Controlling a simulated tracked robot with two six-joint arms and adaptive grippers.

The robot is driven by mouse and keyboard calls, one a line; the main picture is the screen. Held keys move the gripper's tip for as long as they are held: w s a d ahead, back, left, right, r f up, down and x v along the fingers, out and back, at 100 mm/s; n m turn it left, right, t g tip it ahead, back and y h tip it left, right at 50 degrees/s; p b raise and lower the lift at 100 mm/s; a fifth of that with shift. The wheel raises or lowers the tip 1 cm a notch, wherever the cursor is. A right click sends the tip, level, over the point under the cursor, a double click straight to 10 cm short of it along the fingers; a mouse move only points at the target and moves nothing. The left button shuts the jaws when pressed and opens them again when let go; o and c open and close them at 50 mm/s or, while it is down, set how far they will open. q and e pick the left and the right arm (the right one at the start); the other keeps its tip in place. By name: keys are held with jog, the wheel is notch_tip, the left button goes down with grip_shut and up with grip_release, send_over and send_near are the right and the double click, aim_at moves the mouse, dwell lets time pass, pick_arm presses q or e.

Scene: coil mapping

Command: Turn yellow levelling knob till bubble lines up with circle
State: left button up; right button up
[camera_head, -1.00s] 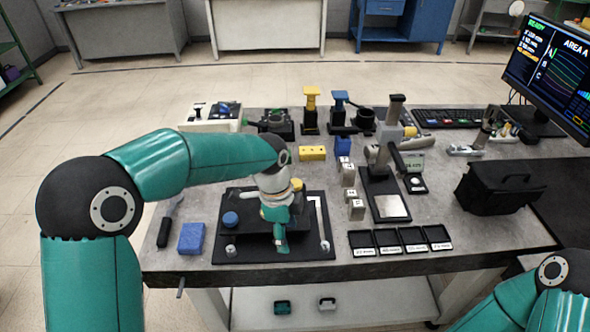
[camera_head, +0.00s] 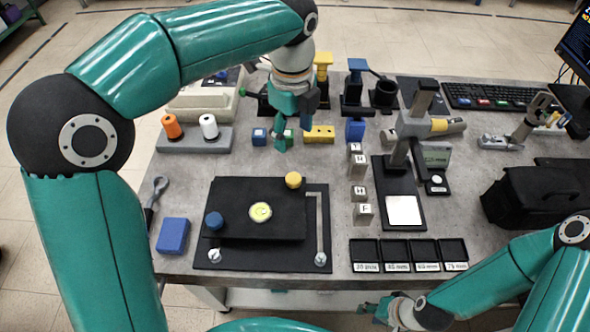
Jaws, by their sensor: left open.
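The yellow levelling knob (camera_head: 293,180) is at the far right corner of a black tilting plate (camera_head: 230,193). A round bubble level (camera_head: 260,211) is in the plate's middle; the bubble against its circle is too small to judge. A blue knob (camera_head: 214,221) is at the near left corner. My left gripper (camera_head: 283,142) is open and empty, above the bench beyond the plate and apart from the yellow knob. My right gripper (camera_head: 372,308) is low at the bench's front edge, apart from the plate; its jaws are too small to read.
Small blocks, including a yellow one (camera_head: 319,134), stand near my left gripper. Metal lettered blocks (camera_head: 363,214) and a grey-armed stand (camera_head: 411,181) are right of the plate. Black trays (camera_head: 395,254) line the front. A blue block (camera_head: 173,235) lies at left.

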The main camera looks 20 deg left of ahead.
aim_at(294, 178)
pick_arm(q)
notch_tip(294, 178, down, 15)
jog(key=shift+f, duration=0.1)
dwell(0.4)
jog(key=c, duration=1)
jog(key=shift+a, duration=0.25)
jog(key=shift+c, duration=0.7)
jog(key=shift+d, duration=0.2)
jog(key=shift+n, duration=0.3)
